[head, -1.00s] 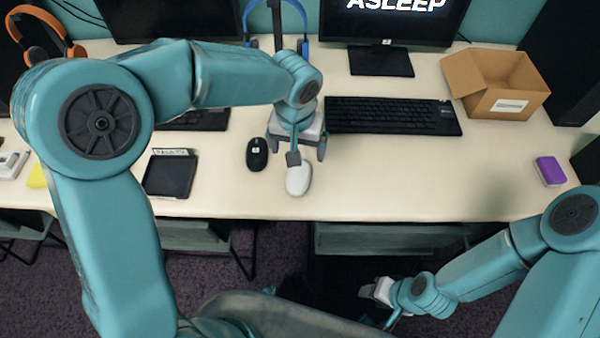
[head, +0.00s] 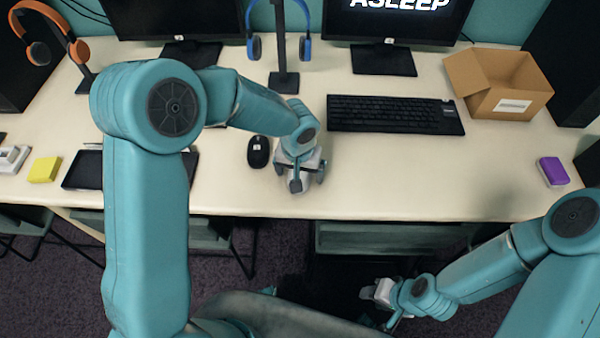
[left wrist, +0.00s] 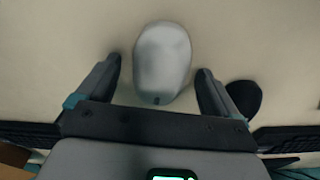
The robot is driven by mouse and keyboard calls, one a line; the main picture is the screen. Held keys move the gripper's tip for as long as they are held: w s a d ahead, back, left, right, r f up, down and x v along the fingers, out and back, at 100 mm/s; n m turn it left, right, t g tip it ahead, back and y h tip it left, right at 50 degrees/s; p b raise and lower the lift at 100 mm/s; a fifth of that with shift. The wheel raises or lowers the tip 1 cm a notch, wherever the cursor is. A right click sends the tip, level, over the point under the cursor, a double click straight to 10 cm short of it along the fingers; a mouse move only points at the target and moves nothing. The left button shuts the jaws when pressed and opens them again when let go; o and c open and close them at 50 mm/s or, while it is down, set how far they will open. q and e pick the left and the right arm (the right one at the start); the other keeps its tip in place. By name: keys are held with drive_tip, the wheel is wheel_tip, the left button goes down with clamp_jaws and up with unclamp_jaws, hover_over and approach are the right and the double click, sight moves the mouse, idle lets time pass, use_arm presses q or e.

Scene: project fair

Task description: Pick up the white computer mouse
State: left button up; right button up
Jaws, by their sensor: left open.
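The white computer mouse (left wrist: 162,60) lies on the desk and shows in the left wrist view between the two fingers of my left gripper (left wrist: 160,75). The fingers are open, one on each side, with a gap to the mouse. In the head view my left gripper (head: 300,178) is over the mouse's spot and hides nearly all of it. My right gripper (head: 375,292) is low in front of the desk, away from the mouse; its fingers are too small to read.
A black mouse (head: 259,152) lies close to the left of my left gripper. A black keyboard (head: 395,115) is behind to the right. A purple block (head: 553,171), a yellow block (head: 44,170) and an open cardboard box (head: 505,103) are farther off. The desk's front right is clear.

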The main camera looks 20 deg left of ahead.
use_arm(q)
drive_tip(key=c, duration=1.2)
drive_tip(key=shift+o, duration=0.2)
